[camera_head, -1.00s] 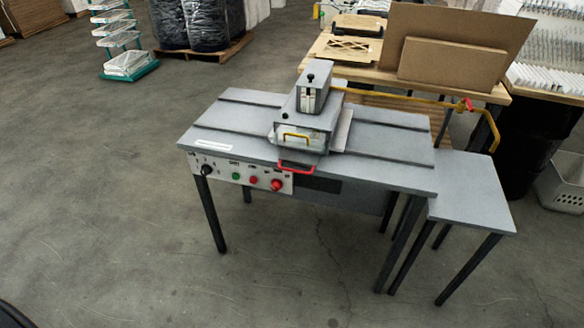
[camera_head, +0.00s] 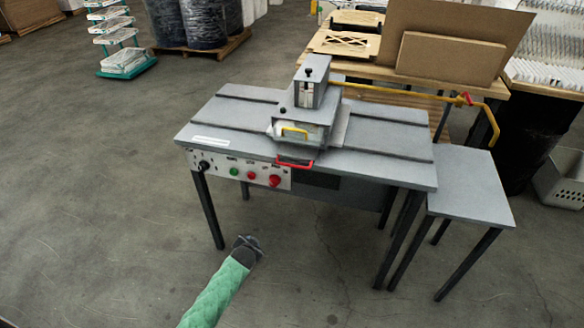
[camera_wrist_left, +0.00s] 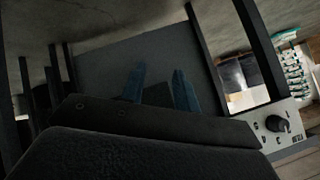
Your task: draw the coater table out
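The grey coater bench (camera_head: 235,115) stands on dark legs, with a control panel (camera_head: 240,172) on its front left. On its top sits the coater unit (camera_head: 302,112), with a yellow handle (camera_head: 294,132) on its front. A red pull handle (camera_head: 295,163) sticks out below it at the bench's front edge. My left gripper (camera_head: 250,240), on a green-sleeved arm, is low in front of the bench, apart from the red handle. In the left wrist view its two fingers (camera_wrist_left: 160,88) are spread with nothing seen between them. The panel's knob (camera_wrist_left: 282,123) shows there at right. My right gripper is out of view.
A lower grey side table (camera_head: 470,185) stands at the bench's right end. A yellow pipe (camera_head: 400,92) with a red valve runs behind. A wooden workbench (camera_head: 400,75) with brown boards is at the back. The floor in front and left is clear.

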